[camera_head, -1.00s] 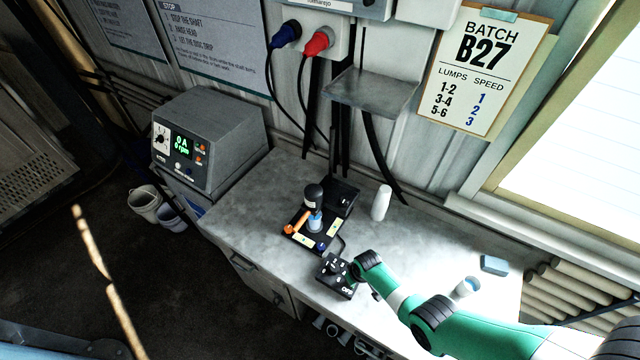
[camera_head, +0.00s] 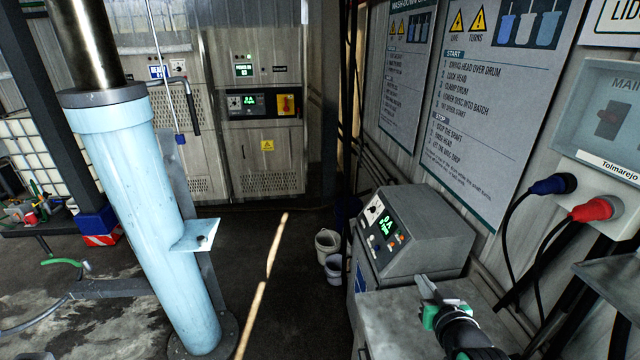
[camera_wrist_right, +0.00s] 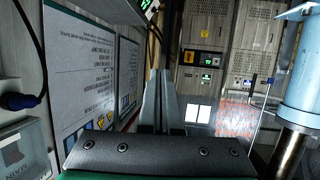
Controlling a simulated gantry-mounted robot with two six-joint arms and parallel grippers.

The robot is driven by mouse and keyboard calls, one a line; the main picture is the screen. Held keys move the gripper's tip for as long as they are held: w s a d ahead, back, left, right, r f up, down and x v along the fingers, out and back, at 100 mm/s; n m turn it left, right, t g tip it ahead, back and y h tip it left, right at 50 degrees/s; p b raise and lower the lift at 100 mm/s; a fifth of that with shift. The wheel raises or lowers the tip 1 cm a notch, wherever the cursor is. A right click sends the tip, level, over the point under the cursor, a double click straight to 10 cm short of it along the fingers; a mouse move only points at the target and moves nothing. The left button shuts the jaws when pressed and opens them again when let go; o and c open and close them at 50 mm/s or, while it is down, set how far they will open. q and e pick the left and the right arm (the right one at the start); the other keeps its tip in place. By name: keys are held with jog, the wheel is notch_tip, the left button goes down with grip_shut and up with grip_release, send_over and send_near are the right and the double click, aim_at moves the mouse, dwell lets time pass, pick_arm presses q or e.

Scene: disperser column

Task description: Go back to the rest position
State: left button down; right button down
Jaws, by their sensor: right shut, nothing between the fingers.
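My right gripper (camera_head: 428,290) shows at the lower right of the head view, above the grey bench top (camera_head: 385,325). Its green and black wrist is below the fingers. In the right wrist view its two grey fingers (camera_wrist_right: 160,100) stand close together, shut, with nothing between them. My left gripper is in neither view.
A grey control box (camera_head: 410,240) with a green display stands beyond the gripper. A light blue column (camera_head: 150,210) rises at the left. Blue (camera_head: 553,184) and red (camera_head: 597,210) plugs hang on the right wall. Pails (camera_head: 328,243) stand on the open floor.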

jog(key=s+a+r+t+y, duration=0.1)
jog(key=s+a+r+t, duration=0.15)
jog(key=r, duration=0.75)
jog(key=s+a+r+n+t, duration=0.1)
jog(key=s+a+r+t, duration=0.15)
jog(key=r, duration=0.75)
jog(key=s+a+r+t+y, duration=0.1)
jog(key=s+a+r+t, duration=0.15)
jog(key=r, duration=0.65)
jog(key=s+r+t+y, duration=0.1)
jog(key=s+r+t, duration=0.5)
jog(key=s+r, duration=0.7)
jog(key=s, duration=0.3)
jog(key=shift+a+n, duration=0.25)
jog(key=shift+n, duration=0.15)
